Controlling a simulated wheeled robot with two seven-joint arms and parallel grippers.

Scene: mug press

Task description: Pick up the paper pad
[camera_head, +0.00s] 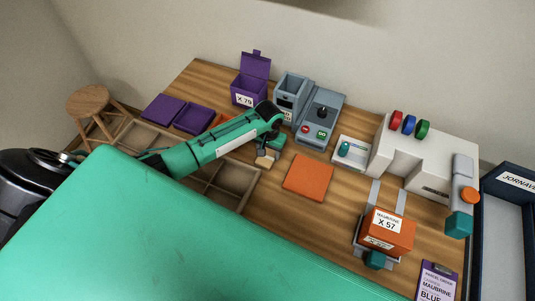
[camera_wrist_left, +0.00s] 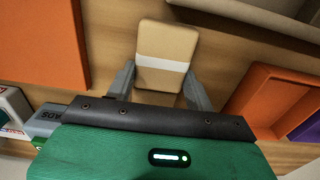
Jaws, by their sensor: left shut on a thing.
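The paper pad (camera_wrist_left: 167,50) is a small tan block with a white band around it. It sits between the two grey fingers of my left gripper (camera_wrist_left: 162,90) in the left wrist view. In the head view the pad (camera_head: 265,161) shows as a small tan shape just below the green hand. My left gripper (camera_head: 268,152) is shut on the pad, over the wooden table between the divided tray and the orange square. I cannot tell whether the pad touches the table. My right gripper is not in view.
The flat orange square (camera_head: 308,177) lies just right of the gripper. A wooden divided tray (camera_head: 236,186) is left of it. A grey-blue machine (camera_head: 320,119) stands behind. A white machine (camera_head: 428,157) and an orange box marked X 57 (camera_head: 388,231) stand at the right.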

